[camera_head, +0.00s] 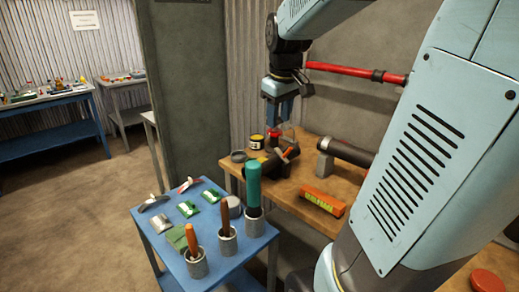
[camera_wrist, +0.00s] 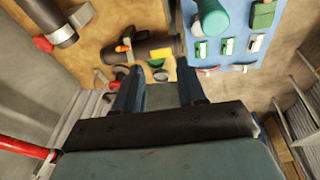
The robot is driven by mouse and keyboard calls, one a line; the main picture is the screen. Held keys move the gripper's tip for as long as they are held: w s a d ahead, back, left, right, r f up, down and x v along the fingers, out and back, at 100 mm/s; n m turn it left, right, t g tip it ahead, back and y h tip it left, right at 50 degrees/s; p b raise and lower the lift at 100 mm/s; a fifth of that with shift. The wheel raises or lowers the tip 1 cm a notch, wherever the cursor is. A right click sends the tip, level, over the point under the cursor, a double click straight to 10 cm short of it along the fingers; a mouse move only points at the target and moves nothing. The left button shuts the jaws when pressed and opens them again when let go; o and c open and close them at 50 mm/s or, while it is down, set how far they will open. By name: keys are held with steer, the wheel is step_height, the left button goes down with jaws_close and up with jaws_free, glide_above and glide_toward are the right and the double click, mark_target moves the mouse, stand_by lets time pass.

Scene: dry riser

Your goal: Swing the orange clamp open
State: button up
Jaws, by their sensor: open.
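A short black pipe fitting (camera_head: 262,168) lies on the wooden bench, below my gripper (camera_head: 281,112). A small orange part, which looks like the orange clamp (camera_head: 291,152), sits at the fitting's right end, close to a red piece. The wrist view shows the orange part (camera_wrist: 123,47) at upper left on the dark fitting (camera_wrist: 155,44). In that view my gripper (camera_wrist: 160,86) has its two blue fingers apart with nothing between them. It hangs above the bench, apart from the clamp. The frames are too small to show the clamp's latch.
A red pipe (camera_head: 350,71) runs along the wall behind the gripper. A larger dark cylinder (camera_head: 350,152) and an orange box (camera_head: 322,202) lie on the bench (camera_head: 292,203). A blue table (camera_head: 180,270) with cups and tools stands in front. Open floor (camera_head: 60,220) lies left.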

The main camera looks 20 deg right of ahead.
mark_target(288, 150)
steer(key=w+d+f+n+g, duration=0.25)
steer(key=w+d+f, duration=0.25)
steer(key=w+d, duration=0.5)
steer(key=f, duration=0.9)
steer(key=w+f, duration=0.1)
steer(key=f, duration=0.4)
steer(key=shift+d, duration=0.4)
jaws_close()
steer(key=shift+a, duration=0.45)
steer(key=shift+d, duration=0.2)
